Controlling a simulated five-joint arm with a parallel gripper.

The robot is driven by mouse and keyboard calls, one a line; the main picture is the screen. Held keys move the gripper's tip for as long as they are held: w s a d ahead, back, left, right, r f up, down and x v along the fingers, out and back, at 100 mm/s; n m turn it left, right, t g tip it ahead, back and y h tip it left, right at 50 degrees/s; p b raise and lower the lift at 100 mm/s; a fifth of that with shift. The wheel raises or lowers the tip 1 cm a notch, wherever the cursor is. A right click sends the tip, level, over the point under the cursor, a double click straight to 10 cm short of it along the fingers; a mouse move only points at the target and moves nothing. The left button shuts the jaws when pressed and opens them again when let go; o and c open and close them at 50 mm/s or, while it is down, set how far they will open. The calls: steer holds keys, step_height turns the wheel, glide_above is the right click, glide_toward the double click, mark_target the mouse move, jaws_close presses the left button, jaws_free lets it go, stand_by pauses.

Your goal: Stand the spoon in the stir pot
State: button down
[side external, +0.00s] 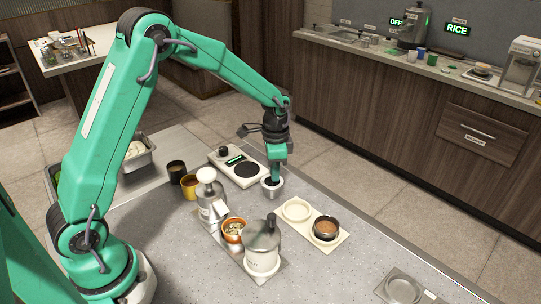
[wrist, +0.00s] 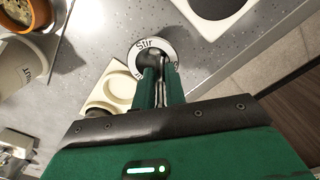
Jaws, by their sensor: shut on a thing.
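The stir pot (side external: 271,189) is a small steel cup on the grey counter, in front of the scale. In the wrist view its pale rim (wrist: 141,46) reads "Stir". My gripper (side external: 279,172) points down right over the pot, and its green fingers (wrist: 161,78) are shut on the spoon. The spoon (wrist: 160,84) is a thin silver strip between the fingers, roughly upright, its lower end over or inside the pot's mouth. The fingers hide most of it, and I cannot tell whether it touches the pot's floor.
A scale with a black round plate (side external: 246,169) stands behind the pot. A cream tray with a round well (side external: 296,210) and a brown-filled bowl (side external: 326,229) is in front. A lidded canister (side external: 262,247), pump bottle (side external: 209,200) and orange bowl (side external: 233,231) stand to the left.

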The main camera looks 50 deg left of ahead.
stand_by(0.3)
steer(key=c, duration=0.7)
jaws_free()
steer(key=shift+r, duration=4.45)
steer(key=shift+r, duration=0.1)
